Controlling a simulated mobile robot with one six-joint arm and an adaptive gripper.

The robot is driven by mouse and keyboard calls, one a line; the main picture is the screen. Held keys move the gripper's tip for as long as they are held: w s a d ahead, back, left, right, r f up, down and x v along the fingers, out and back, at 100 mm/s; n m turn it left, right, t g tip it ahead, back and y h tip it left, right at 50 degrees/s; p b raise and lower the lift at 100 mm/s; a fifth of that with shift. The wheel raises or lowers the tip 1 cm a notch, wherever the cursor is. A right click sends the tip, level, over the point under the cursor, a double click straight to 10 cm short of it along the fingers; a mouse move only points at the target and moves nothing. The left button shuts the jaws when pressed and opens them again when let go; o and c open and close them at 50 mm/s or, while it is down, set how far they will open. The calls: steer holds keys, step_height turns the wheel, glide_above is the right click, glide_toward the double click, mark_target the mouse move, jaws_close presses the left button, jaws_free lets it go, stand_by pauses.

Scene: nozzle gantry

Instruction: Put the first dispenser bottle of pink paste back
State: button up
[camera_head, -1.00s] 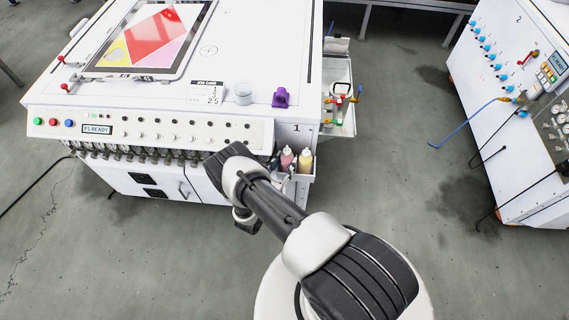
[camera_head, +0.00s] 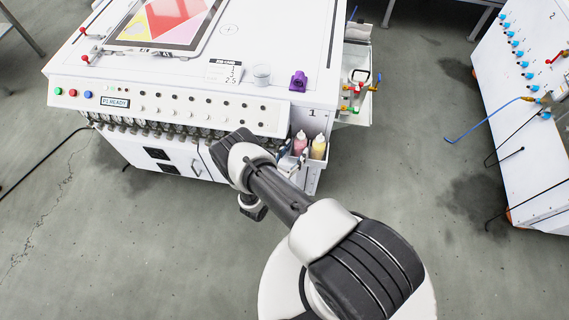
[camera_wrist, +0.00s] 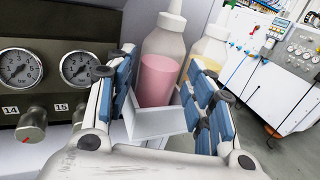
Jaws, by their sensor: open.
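The dispenser bottle of pink paste (camera_wrist: 160,78) stands upright in a small white holder (camera_wrist: 155,122) on the machine's side. It also shows in the head view (camera_head: 300,144), left of the bottle of yellow paste (camera_head: 319,147). My gripper (camera_wrist: 166,100) is open, its blue-padded fingers apart on either side of the pink bottle's lower part in the wrist view. I cannot tell whether either finger touches it. The yellow bottle (camera_wrist: 208,52) stands behind the right finger, partly hidden. In the head view my arm hides most of my gripper.
Pressure gauges (camera_wrist: 78,68) and knobs are on the panel close left of my gripper. A purple part (camera_head: 298,81) and a clear cup (camera_head: 262,75) sit on the machine top. A second white machine (camera_head: 520,100) stands right, with open floor between.

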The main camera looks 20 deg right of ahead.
steer(key=p+v, duration=0.1)
steer(key=v, duration=0.8)
steer(key=shift+s+a, duration=0.15)
steer(key=shift+a, duration=0.1)
